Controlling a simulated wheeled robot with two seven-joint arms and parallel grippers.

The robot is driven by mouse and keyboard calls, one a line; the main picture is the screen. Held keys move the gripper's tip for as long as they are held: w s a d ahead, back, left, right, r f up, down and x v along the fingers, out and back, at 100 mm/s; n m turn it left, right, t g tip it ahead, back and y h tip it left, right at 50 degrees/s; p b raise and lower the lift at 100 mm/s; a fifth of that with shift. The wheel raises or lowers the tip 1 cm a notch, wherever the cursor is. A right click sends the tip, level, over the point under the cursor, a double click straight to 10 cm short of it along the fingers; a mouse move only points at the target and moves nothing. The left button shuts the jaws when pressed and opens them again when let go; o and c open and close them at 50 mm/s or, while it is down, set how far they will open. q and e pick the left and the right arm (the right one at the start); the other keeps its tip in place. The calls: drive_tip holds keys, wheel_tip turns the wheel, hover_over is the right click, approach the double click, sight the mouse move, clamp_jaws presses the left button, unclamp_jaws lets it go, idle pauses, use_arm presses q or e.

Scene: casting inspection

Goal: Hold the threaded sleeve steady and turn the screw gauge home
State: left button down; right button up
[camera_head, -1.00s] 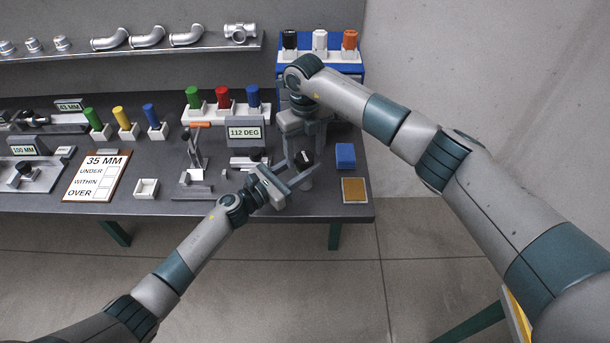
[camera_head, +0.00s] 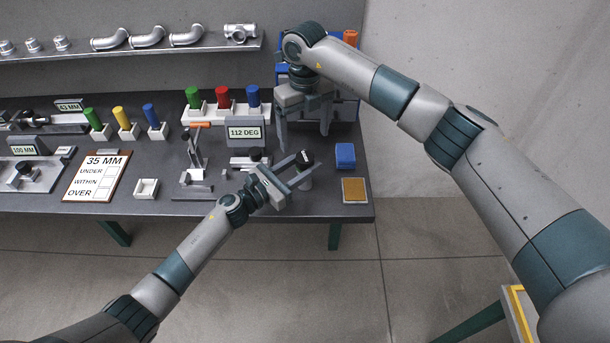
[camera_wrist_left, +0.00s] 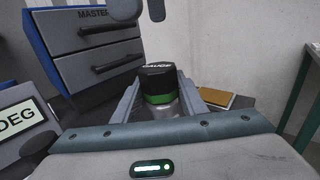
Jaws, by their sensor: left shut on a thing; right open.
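The screw gauge (camera_head: 304,157) has a black cap and stands upright in the metal threaded sleeve (camera_head: 306,183) near the bench's right front. In the left wrist view the gauge's cap (camera_wrist_left: 157,70) is lettered GAUGE, with a green band between it and the pale sleeve (camera_wrist_left: 163,111). My left gripper (camera_head: 305,165) is shut on the sleeve, one finger on each side. The sleeve's lower part is hidden in the left wrist view. My right gripper (camera_head: 304,140) is open and empty, pointing down above and behind the gauge; its fingertips show at the top of the left wrist view.
A blue block (camera_head: 345,155) and a brown-topped pad (camera_head: 355,190) lie to the right. The 112 DEG display (camera_head: 245,132) stands to the left, near a metal fixture (camera_head: 194,155). A drawer cabinet (camera_wrist_left: 88,45) stands behind. The bench's front edge is close.

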drive_tip(key=shift+r, duration=2.5)
use_arm(q)
drive_tip(key=c, duration=1)
unclamp_jaws()
drive_tip(key=b+v, duration=0.5)
drive_tip(key=v, duration=1.1)
drive_tip(key=shift+s+a+f, duration=0.15)
use_arm(e)
wheel_tip(320, 180, down, 5)
drive_tip(key=shift+f, duration=0.1)
use_arm(q)
drive_tip(key=shift+s+a, duration=0.35)
drive_tip(key=shift+a, duration=0.05)
